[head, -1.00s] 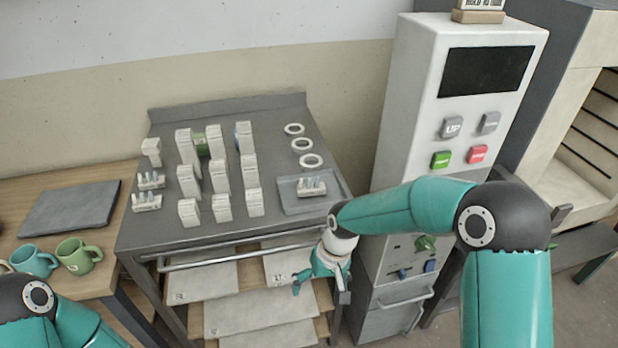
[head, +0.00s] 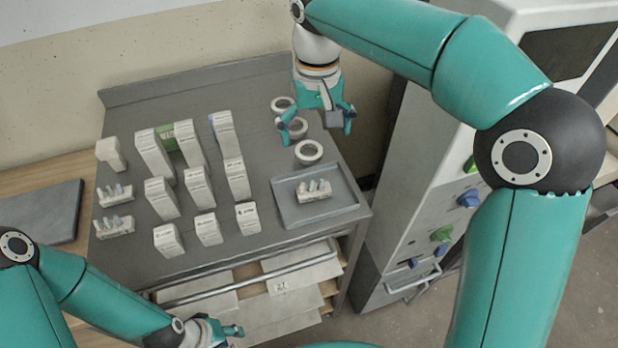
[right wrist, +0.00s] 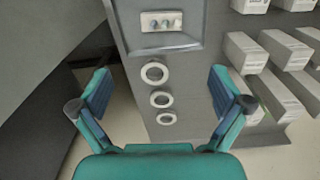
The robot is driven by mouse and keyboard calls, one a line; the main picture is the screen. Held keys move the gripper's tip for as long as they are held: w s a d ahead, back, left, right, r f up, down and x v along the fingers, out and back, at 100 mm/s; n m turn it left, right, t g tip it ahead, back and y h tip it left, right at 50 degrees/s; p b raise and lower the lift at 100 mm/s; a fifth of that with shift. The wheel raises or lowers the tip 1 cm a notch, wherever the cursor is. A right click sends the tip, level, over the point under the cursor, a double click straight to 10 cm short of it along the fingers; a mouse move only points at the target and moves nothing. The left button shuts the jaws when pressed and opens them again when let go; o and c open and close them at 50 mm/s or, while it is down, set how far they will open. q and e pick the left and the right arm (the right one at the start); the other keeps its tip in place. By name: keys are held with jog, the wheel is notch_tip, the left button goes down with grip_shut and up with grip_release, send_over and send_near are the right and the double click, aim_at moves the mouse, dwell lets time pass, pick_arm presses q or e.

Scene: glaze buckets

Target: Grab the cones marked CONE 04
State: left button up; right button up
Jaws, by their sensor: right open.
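Several white boxes stand in rows on the grey table, one of them at the front (head: 168,240); their print is too small to read, so I cannot tell which says CONE 04. Small cone sets stand in holders at the table's left, an upper one (head: 115,195) and a lower one (head: 114,227). Another cone set (head: 313,190) sits in a grey tray (head: 345,208); it also shows in the right wrist view (right wrist: 161,22). My right gripper (head: 317,126) is open and empty above the white rings. My left gripper (head: 222,333) is low at the bottom edge, its jaws unclear.
Three white rings lie in a line behind the tray, the nearest (head: 308,152) clear of my gripper. A green item (head: 187,135) stands among the back boxes. A tall grey-white cabinet (head: 440,180) with knobs stands right of the table. A dark slab (head: 45,210) lies on the left bench.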

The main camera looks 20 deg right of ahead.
aim_at(313, 179)
notch_tip(313, 179, down, 11)
jog(key=shift+s+r, duration=0.1)
jog(key=shift+r, duration=0.1)
jog(key=shift+a+f+p, duration=0.15)
jog(key=shift+f+p, duration=0.4)
jog(key=shift+f, duration=2.05)
jog(key=c, duration=1.1)
jog(key=shift+r, duration=0.1)
